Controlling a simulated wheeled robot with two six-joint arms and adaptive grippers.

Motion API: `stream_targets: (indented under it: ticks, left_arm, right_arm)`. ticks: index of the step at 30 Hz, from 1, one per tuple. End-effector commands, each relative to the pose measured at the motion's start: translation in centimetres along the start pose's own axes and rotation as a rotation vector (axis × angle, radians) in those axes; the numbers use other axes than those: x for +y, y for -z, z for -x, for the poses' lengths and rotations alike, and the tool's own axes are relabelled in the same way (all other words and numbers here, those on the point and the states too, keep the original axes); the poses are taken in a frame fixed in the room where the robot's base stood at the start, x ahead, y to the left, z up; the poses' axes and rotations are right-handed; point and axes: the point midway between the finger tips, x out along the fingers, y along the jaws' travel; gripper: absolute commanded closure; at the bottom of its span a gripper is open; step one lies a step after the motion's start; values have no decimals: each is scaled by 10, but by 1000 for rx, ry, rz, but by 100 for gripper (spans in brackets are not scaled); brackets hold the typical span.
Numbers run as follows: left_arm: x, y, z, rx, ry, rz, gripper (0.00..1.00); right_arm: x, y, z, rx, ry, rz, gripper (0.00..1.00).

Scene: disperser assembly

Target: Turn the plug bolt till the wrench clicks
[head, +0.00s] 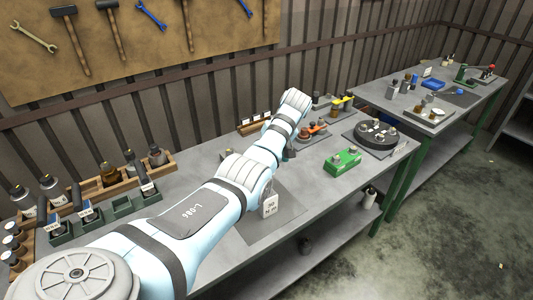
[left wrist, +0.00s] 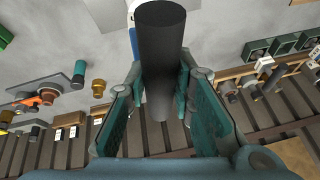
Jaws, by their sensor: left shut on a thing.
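My left gripper (left wrist: 160,85) is shut on a thick black cylindrical handle (left wrist: 162,40), seen close up in the left wrist view; I take it for the wrench's handle. A white card (head: 270,205) with small print, seemingly a torque value, stands beside the arm. My right gripper is in neither view.
A green block (head: 343,161), a dark round stand (head: 377,138) and an orange-red item (head: 313,131) are on the bench right of my arm. Green holders (head: 105,214) and a wooden rack (head: 113,182) with bottles stand at the left. Bare bench (head: 310,182) shows near the front edge.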

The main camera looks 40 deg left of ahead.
Motion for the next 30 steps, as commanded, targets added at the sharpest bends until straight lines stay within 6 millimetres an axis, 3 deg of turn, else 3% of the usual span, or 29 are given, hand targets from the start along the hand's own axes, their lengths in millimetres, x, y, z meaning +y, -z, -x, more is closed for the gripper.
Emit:
stream_targets:
  ticks: [30]
  left_arm:
    - [3, -8, -18, 1, 0, 1, 100]
  right_arm:
    - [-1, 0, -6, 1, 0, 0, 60]
